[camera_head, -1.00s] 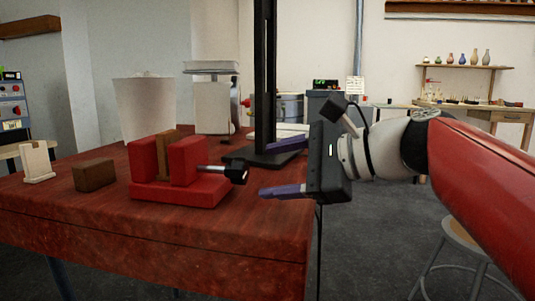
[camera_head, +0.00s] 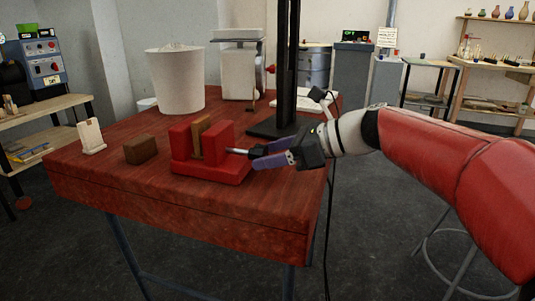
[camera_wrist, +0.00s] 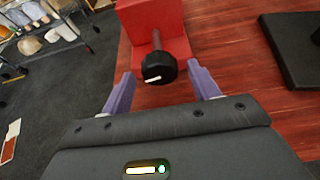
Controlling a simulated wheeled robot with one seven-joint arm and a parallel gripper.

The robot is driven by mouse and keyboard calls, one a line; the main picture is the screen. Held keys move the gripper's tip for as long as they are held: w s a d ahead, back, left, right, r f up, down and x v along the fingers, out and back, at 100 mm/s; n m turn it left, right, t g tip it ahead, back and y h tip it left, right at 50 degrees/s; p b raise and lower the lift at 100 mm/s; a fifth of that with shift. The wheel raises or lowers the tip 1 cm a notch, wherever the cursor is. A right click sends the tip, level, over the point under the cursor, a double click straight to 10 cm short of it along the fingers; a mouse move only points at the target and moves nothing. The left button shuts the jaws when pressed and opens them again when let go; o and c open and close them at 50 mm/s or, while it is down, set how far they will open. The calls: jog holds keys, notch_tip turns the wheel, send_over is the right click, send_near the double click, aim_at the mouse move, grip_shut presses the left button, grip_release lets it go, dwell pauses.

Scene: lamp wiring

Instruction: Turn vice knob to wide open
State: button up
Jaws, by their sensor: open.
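The red vice (camera_head: 212,172) sits near the right front of the red wooden table, with a brown piece (camera_head: 201,137) standing between its jaws. Its black knob (camera_wrist: 159,68) is on a metal rod at the vice's right side, and a white mark shows on the knob in the wrist view. My gripper (camera_head: 272,156) is open at the knob. In the wrist view its purple fingers (camera_wrist: 162,90) stand one on each side of the knob, apart from it. In the head view the knob is partly hidden by the fingers.
A brown block (camera_head: 141,150) and a small white stand (camera_head: 91,136) lie left of the vice on the table (camera_head: 120,190). A white bin (camera_head: 175,80) stands behind. A black post (camera_head: 287,70) on a base rises just behind my gripper.

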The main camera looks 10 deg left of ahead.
jog(key=shift+a+f, duration=0.25)
jog(key=shift+a, duration=0.4)
jog(key=c, duration=1)
jog(key=shift+o, duration=0.2)
jog(key=shift+f+b, duration=0.1)
jog(key=shift+b, duration=0.25)
